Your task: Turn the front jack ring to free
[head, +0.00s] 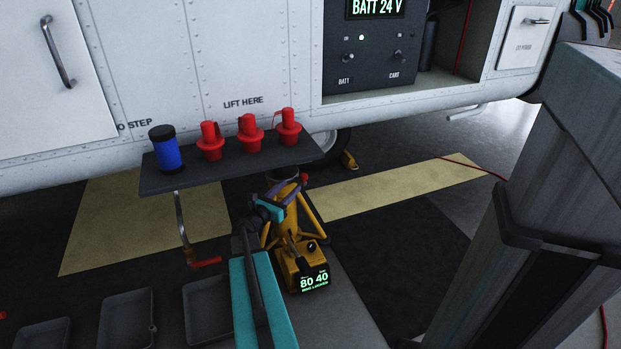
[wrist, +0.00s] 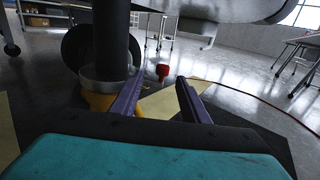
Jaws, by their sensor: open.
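The yellow jack (head: 291,245) stands on the floor under the aircraft's belly, below the words LIFT HERE. Its small display (head: 313,283) reads 80 40 and, in tiny letters, what looks like RING LOCKED. The pale grey jack ring (wrist: 90,90) sits around the dark column (wrist: 112,40), above the yellow body. A red knob (wrist: 163,71) shows beside the ring, and in the head view (head: 305,178). My gripper (wrist: 160,84) is open and empty at the jack's top. The knob appears between its purple fingers; the left finger overlaps the ring's edge. Contact cannot be told.
A dark shelf (head: 160,182) above the jack holds a blue canister (head: 165,150) and several red plugs (head: 248,132). A crank with a red handle (head: 205,262) hangs below it. Grey trays (head: 126,318) stand at lower left. A wheel (wrist: 80,55) is behind the column. A red cable (wrist: 245,105) crosses the floor.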

